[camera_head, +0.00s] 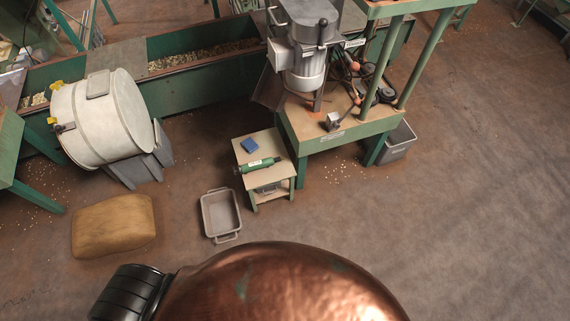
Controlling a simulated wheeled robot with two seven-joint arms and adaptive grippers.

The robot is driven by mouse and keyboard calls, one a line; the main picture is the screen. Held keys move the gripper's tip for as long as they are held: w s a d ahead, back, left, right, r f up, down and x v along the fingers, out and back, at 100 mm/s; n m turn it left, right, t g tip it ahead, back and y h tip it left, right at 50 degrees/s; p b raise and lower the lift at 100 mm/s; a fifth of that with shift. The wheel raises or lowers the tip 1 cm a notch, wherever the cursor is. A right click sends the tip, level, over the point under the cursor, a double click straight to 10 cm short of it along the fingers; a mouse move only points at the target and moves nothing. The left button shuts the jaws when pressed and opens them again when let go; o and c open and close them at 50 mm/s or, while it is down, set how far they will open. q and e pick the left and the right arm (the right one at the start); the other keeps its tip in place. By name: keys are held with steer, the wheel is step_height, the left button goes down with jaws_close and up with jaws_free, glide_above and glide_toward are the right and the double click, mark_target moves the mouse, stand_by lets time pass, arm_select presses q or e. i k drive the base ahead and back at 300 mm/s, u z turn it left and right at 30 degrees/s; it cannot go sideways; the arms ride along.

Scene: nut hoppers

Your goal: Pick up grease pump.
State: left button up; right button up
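A green cylindrical tool (261,164) with a pale label and a dark end lies on its side on top of a small stand (243,157). It looks like the grease pump. A small blue object (250,145) lies just behind it on the same top. Neither of my grippers is in view. Nothing is touching the green tool except the stand top under it.
A grey bin (203,212) is on the floor left of the stand. A drill press (302,65) on a green bench (320,143) stands behind right. A brown sack (76,230) and a white drum (100,130) are left. Open floor (470,190) lies right.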

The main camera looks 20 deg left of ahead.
mark_target(266, 162)
steer(key=z, duration=1.85)
steer(key=i, duration=2.1)
steer(key=u, duration=3.2)
